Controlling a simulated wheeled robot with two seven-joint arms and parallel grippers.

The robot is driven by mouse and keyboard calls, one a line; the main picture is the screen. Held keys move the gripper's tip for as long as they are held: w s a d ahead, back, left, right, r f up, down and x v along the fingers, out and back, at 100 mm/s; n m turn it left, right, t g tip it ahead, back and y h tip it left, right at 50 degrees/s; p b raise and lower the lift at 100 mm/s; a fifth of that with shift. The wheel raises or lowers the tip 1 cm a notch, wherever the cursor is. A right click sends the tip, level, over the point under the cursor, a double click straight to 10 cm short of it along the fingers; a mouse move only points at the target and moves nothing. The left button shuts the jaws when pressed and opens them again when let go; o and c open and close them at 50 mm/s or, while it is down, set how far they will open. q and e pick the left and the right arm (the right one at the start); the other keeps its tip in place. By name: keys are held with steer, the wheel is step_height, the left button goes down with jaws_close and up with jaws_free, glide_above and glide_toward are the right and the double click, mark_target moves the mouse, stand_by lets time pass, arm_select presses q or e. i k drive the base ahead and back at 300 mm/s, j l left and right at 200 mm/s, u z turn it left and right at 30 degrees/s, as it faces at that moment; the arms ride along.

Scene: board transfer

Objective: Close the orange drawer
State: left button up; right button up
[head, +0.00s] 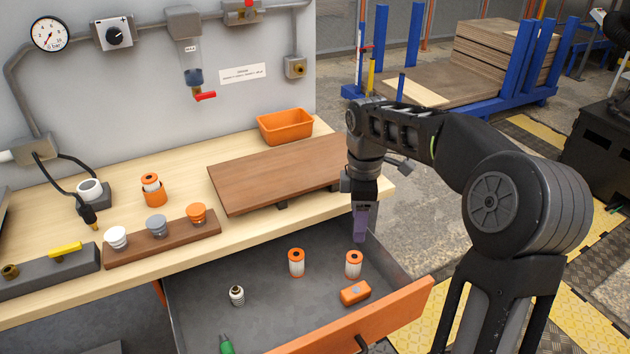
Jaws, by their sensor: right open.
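The orange drawer (390,318) stands pulled out below the workbench. Its grey inside is open to view, and its orange front panel carries a dark handle (362,344) at the lower edge of the picture. My right gripper (360,228) points down over the right back part of the drawer, near its right side wall. It is open and I see nothing held in it. It is behind the orange front panel and apart from the handle. My left gripper is outside the picture.
On the bench (185,188) are a brown board (270,175), an orange bin (285,127) and a rack of knobs (160,241).

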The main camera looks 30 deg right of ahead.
mark_target(281, 313)
steer(key=k, duration=1)
